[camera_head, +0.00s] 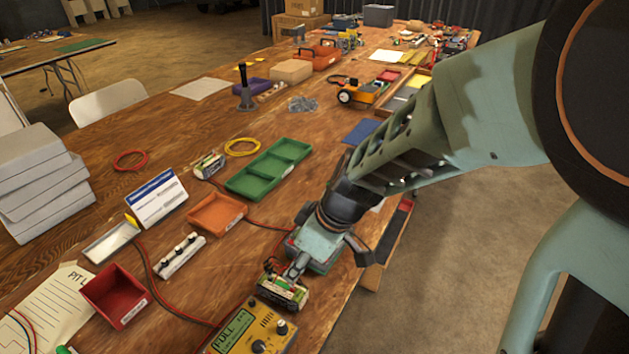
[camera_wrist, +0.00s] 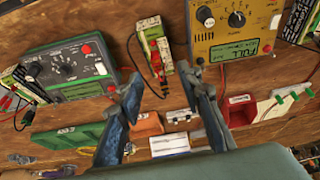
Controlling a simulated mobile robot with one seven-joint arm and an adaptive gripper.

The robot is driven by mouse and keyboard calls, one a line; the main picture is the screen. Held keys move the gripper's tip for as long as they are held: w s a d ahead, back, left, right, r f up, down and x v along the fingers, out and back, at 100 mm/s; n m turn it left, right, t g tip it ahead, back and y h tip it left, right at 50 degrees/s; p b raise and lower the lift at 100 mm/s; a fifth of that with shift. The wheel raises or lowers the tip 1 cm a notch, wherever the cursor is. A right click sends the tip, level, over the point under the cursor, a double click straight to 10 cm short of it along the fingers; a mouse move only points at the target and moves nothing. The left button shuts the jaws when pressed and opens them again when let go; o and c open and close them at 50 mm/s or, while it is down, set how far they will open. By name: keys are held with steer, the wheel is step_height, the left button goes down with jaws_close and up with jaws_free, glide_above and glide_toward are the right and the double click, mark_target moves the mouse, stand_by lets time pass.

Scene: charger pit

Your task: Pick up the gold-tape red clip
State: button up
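A battery pack (camera_wrist: 149,27) with pale green sides lies ahead of my gripper (camera_wrist: 163,88) in the wrist view. A small red clip (camera_wrist: 156,60) sits against it, with red and black leads; I cannot make out gold tape on it. My gripper is open, one finger on each side of the clip's line, with nothing between the tips. In the head view my gripper (camera_head: 300,266) is low over the same pack (camera_head: 283,292), and the clip is too small or hidden to tell. Another red clip (camera_wrist: 28,115) shows at the wrist view's left.
A yellow meter (camera_head: 240,340) stands close beside the pack, and a green meter (camera_wrist: 68,70) is on its other side. Red (camera_head: 112,297), orange (camera_head: 215,212) and green (camera_head: 268,168) trays lie nearby. Leads cross the wooden table between them.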

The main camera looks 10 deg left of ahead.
steer(key=shift+w+x, duration=0.1)
steer(key=shift+x, duration=1.6)
steer(key=shift+w+x, duration=0.15)
steer(key=shift+x, duration=1.5)
jaws_close()
